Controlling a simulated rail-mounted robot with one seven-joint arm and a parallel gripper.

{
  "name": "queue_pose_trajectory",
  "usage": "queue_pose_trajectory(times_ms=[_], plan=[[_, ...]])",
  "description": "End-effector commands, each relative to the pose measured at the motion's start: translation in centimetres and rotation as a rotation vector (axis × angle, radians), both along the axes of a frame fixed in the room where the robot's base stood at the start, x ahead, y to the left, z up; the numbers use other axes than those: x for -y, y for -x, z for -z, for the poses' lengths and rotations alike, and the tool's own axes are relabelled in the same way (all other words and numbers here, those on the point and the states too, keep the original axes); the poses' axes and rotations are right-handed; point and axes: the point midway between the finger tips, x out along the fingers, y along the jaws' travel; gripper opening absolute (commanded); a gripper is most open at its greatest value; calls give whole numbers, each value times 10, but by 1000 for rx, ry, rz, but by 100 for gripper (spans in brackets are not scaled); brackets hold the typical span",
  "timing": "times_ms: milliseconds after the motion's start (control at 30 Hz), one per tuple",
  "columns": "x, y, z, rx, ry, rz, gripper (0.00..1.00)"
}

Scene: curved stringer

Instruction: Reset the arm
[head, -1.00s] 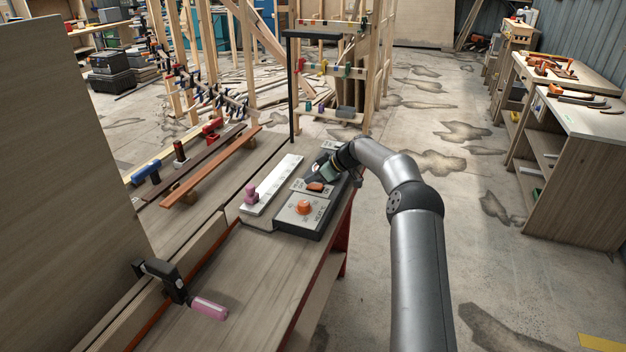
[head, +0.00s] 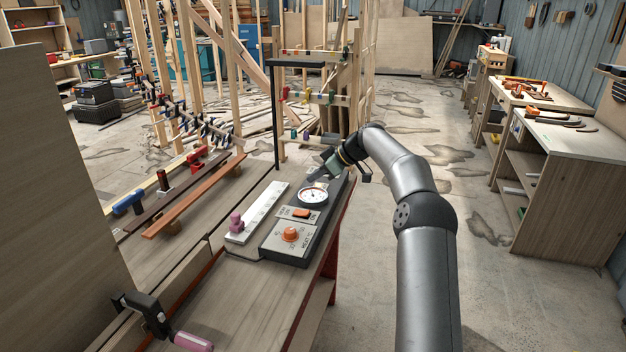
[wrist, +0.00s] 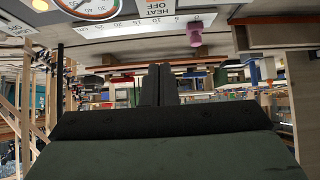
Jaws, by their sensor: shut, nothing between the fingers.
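My gripper (wrist: 160,85) is in the middle of the wrist view, its two dark fingers together with nothing between them. In the head view my arm reaches from the lower right, and my gripper (head: 321,171) hangs just above the far end of the grey control box. The control box (head: 277,253) has an orange knob (head: 290,234), an orange switch (head: 302,213) and a round dial (head: 313,196). The dial also shows at the top of the wrist view (wrist: 88,6). I cannot tell the exact gap between gripper and box.
A white ruler strip with a pink knob (head: 237,221) lies beside the box. A black clamp with a pink handle (head: 192,341) is at the front of the bench. Wooden strips (head: 196,195) lie to the left. A tall board (head: 50,200) stands far left. The floor to the right is clear.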

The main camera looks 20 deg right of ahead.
Motion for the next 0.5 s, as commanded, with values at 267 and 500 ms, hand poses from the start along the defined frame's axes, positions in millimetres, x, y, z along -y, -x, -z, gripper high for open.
queue_pose_trajectory(times_ms=[267, 500], plan=[[-16, 7, -5, -29, 18, -4, 0], [-99, 92, -19, -279, 175, 84, 0]])
